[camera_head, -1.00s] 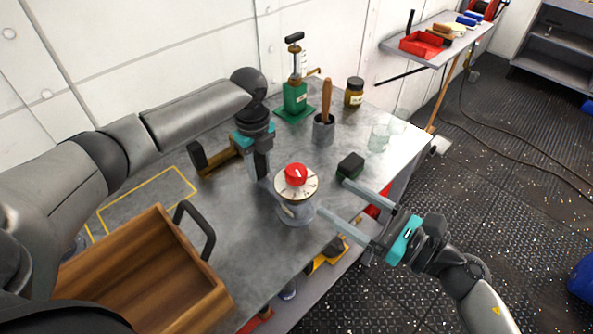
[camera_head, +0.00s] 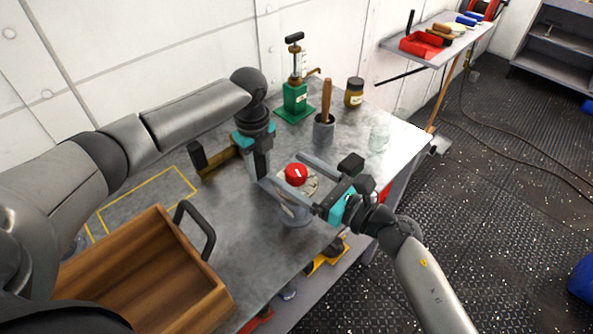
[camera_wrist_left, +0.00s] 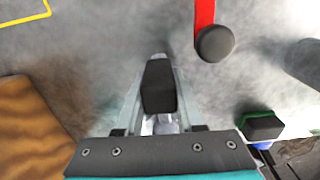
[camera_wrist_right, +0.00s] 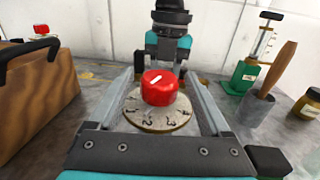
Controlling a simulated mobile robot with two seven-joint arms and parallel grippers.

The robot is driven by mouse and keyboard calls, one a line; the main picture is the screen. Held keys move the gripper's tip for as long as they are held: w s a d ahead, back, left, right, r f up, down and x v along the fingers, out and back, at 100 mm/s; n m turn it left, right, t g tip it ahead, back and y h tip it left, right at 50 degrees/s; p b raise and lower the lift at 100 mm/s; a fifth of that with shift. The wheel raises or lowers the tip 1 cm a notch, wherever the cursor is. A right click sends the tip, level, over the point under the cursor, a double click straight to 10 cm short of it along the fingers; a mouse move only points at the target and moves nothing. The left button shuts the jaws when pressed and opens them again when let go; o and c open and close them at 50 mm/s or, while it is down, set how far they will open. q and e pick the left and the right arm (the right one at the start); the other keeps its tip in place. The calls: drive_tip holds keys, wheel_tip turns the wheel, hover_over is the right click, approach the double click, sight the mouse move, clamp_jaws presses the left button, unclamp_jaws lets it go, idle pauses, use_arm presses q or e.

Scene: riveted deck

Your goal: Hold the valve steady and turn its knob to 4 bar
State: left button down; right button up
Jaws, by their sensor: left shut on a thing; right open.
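The valve (camera_head: 294,213) stands on the bench with a pale, numbered dial (camera_wrist_right: 150,117) and a red knob (camera_head: 296,173) on top. The knob also shows in the right wrist view (camera_wrist_right: 160,90), its white mark slanting up to the right. My left gripper (camera_head: 262,174) points down behind the valve, shut on it; a dark block (camera_wrist_left: 158,88) shows between its fingers, and the exact grip is partly hidden. My right gripper (camera_head: 286,170) is open, its fingers on either side of the knob with gaps visible. The dial is partly covered by the right fingers in the head view.
A wooden crate (camera_head: 215,300) with a black handle stands front left. A black-and-green block (camera_head: 351,163), a mug with a wooden-handled tool (camera_head: 324,128), a glass (camera_head: 379,138), a brown jar (camera_head: 354,92) and a green pump (camera_head: 295,97) stand around the right and back.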

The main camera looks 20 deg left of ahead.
clamp_jaws()
idle(0.5)
drive_tip(key=shift+f+n+g, duration=0.1)
drive_tip(key=shift+n+g, duration=0.2)
drive_tip(key=shift+g, duration=0.1)
drive_tip(key=shift+n+g+y, duration=0.4)
drive_tip(key=shift+n+g, duration=1)
drive_tip(key=shift+g, duration=0.8)
drive_tip(key=shift+n+g, duration=1)
drive_tip(key=shift+g, duration=0.6)
drive_tip(key=shift+a+f+n+g+h, duration=0.1)
drive_tip(key=shift+n+g+h, duration=0.5)
drive_tip(key=shift+g, duration=0.6)
drive_tip(key=shift+n+g, duration=0.4)
drive_tip(key=shift+n, duration=0.1)
